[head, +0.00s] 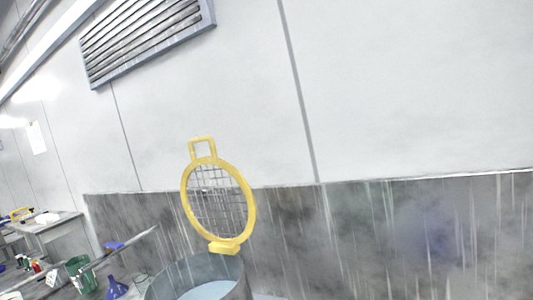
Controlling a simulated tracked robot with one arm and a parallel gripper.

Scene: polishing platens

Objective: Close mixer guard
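The mixer guard (241,188) is a yellow ring with a wire mesh and a square loop handle (202,149) on top. It stands raised, nearly upright, on a yellow hinge block (224,248) at the rim of the mixer tub. The tub (240,287) is a grey round vessel, cut off by the lower frame edge, with pale liquid or a pale surface inside. Its top is uncovered. My gripper does not show in the head view, so its place relative to the guard cannot be seen.
A bench at lower left holds a green container (80,274), a blue funnel (117,287) and several small bottles. Another table (52,228) stands farther back. The wall behind has a louvred vent (145,35). The right side shows only bare wall.

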